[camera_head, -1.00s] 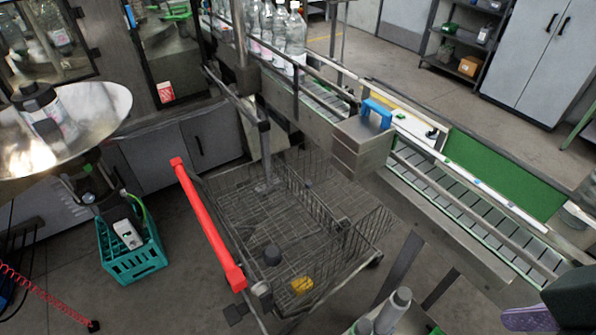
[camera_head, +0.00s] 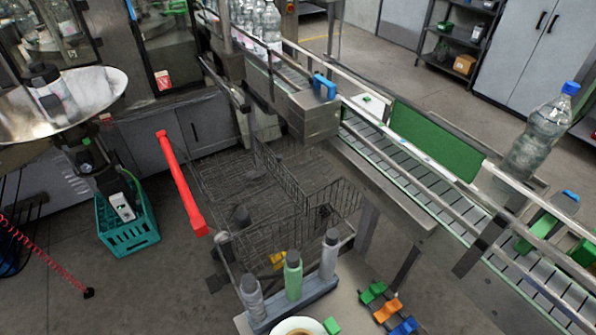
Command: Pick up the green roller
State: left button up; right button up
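A green roller (camera_head: 293,277) stands upright near the bottom middle of the head view. It stands in a grey holder (camera_head: 318,290), between a grey roller (camera_head: 252,296) on its left and another grey roller (camera_head: 329,254) on its right. Its top and most of its side are visible, and nothing is touching it from above. Neither of my grippers is in view.
A wire cart with a red handle (camera_head: 181,185) stands just behind the holder. A conveyor (camera_head: 385,155) runs along the right, with a large bottle (camera_head: 540,130) beside it. Colored clips (camera_head: 387,309) and a bowl (camera_head: 298,327) are near the holder.

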aim_at(292, 262)
jog(key=u, duration=1.9)
jog(key=z, duration=1.9)
jog(key=i+j+u, duration=0.1)
jog(key=i+u, duration=0.25)
jog(key=i, duration=0.1)
